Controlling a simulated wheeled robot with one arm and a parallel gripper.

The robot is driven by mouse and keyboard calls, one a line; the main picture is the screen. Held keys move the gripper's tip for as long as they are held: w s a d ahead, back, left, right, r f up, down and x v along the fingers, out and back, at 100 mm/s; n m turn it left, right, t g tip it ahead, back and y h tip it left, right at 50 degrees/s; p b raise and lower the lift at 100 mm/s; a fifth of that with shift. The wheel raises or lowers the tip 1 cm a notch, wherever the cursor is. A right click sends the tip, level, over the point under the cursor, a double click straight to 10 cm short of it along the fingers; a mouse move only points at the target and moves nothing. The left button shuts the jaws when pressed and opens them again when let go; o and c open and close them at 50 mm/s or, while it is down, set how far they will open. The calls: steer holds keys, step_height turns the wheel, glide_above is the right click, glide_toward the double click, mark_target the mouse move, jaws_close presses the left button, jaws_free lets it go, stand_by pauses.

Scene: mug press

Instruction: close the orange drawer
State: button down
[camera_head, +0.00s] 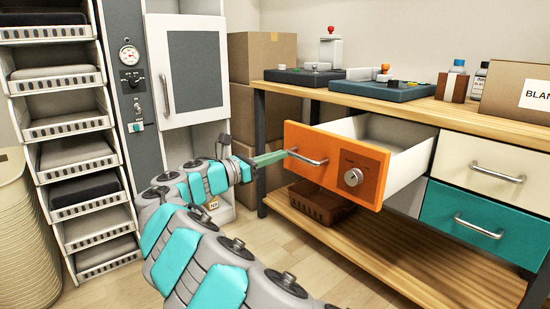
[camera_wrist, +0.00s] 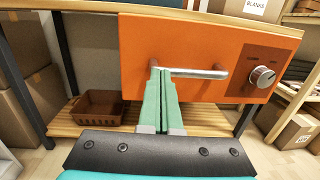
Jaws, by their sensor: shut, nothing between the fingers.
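The orange drawer (camera_head: 335,165) is pulled out from the wooden workbench, with its white side wall and inside showing in the head view. Its front carries a silver bar handle (camera_head: 307,158) and a brown plate with a round knob (camera_head: 353,177). In the wrist view the orange front (camera_wrist: 205,50) fills the upper middle, with the handle (camera_wrist: 200,73) across it. My gripper (camera_wrist: 155,72) is shut and empty, its green fingers pointing at the drawer front by the handle's left end. I cannot tell whether the fingertips touch the handle or front.
A cream drawer (camera_head: 480,168) and a teal drawer (camera_head: 465,215) sit closed at the right. A brown basket (camera_head: 318,203) stands on the lower shelf (camera_head: 400,255). Cardboard boxes (camera_head: 265,58) are stacked left of the bench. A tray rack (camera_head: 65,130) stands far left.

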steer(key=shift+d, duration=0.1)
steer(key=p+x, duration=0.4)
steer(key=x, duration=0.5)
steer(key=w+f+p+x, duration=0.1)
steer(key=p+x, duration=0.3)
steer(key=x, duration=0.6)
steer(key=a+p+x, duration=0.1)
steer(key=p+x, duration=0.4)
steer(key=x, duration=0.4)
steer(key=shift+w+d+f, duration=0.15)
steer(key=shift+w+f, duration=0.1)
steer(key=shift+w, duration=0.3)
steer(key=shift+w+d+r, duration=0.1)
steer(key=shift+w+d, duration=0.1)
steer(key=shift+d+r, duration=0.1)
steer(key=shift+d, duration=0.05)
